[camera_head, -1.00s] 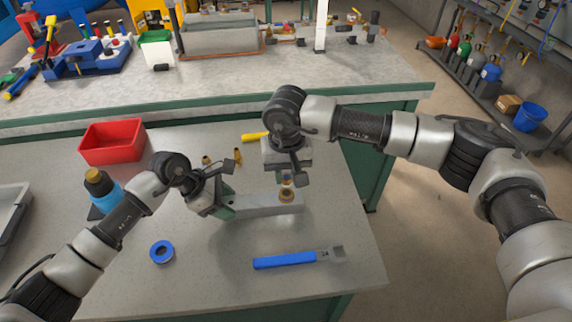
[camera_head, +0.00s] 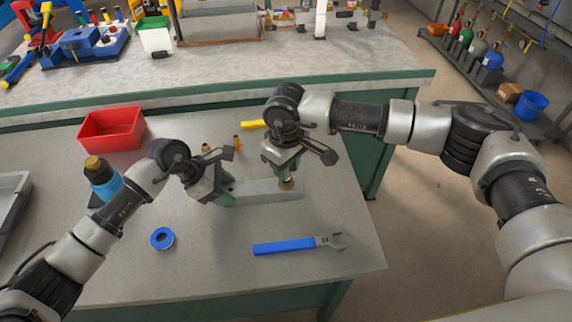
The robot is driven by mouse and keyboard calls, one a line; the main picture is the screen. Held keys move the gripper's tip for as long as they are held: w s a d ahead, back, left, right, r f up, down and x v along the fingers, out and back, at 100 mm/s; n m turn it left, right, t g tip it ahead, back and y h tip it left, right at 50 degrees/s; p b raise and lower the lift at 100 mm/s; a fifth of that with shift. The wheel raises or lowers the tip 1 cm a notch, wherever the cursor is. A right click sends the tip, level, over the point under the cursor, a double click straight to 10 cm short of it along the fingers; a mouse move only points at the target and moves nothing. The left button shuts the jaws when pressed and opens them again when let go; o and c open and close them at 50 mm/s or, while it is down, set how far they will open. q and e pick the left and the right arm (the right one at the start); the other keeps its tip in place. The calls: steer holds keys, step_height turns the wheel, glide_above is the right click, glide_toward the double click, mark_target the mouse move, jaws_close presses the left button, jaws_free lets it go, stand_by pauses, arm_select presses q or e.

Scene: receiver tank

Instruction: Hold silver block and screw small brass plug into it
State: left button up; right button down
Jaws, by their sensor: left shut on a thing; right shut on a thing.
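The silver block (camera_head: 262,191) is a long grey bar lying near the middle of the table. My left gripper (camera_head: 227,193) is shut on its left end. My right gripper (camera_head: 287,174) points down over the block's right end, shut on the small brass plug (camera_head: 286,184). The plug is at the block's top right; the fingers partly hide it, and I cannot tell how deep it sits. Two other small brass pieces (camera_head: 238,143) stand on the table behind the block.
A blue-handled wrench (camera_head: 285,247) lies in front of the block. A blue tape ring (camera_head: 162,238), a blue bottle (camera_head: 104,180) and a red bin (camera_head: 112,129) are to the left. A yellow-handled tool (camera_head: 253,124) lies behind.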

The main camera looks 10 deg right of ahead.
steer(key=shift+f, duration=0.4)
stand_by(0.9)
